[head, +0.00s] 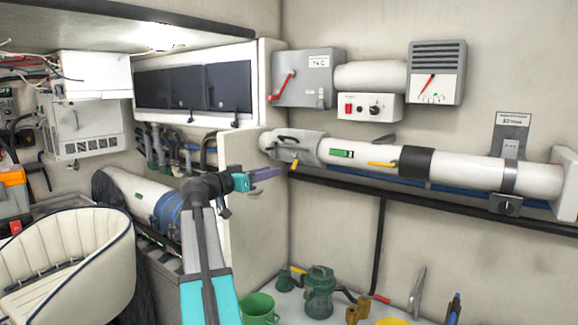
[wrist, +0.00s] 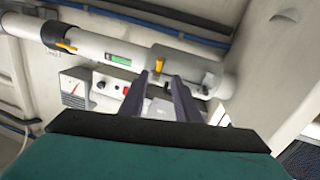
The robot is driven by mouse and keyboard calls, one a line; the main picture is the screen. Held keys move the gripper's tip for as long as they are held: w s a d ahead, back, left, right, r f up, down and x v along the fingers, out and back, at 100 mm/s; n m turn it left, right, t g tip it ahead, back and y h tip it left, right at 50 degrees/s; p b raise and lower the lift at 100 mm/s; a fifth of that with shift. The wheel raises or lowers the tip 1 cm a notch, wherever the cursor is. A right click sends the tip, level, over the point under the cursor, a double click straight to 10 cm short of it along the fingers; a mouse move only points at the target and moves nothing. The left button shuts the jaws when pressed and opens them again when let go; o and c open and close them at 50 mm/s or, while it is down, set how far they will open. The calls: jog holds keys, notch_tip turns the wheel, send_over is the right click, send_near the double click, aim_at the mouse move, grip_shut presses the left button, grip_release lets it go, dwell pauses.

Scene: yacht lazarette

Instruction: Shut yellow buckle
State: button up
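Two small yellow parts sit on the white tube on the wall, and I cannot tell which is the yellow buckle. One yellow lever (head: 382,164) lies along the tube beside a black band; it also shows in the wrist view (wrist: 67,46). The other yellow tab (head: 294,164) hangs below the grey collar at the tube's left end; in the wrist view (wrist: 159,65) it is just beyond my fingertips. My gripper (head: 276,173) is open and empty, left of and below that collar. In the wrist view its fingers (wrist: 160,88) stand apart. Neither part is touched.
The white tube (head: 456,169) carries a green label (head: 342,153). A black rail (head: 430,208) runs beneath it. A pale panel (head: 250,235) stands close to my gripper. A green pump (head: 319,290) and a green mug (head: 258,308) are below. Open room lies in front of the tube.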

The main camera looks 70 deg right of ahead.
aim_at(293, 166)
jog(key=p+x, duration=0.3)
jog(key=x, duration=0.7)
jog(key=shift+c, duration=0.5)
grip_shut()
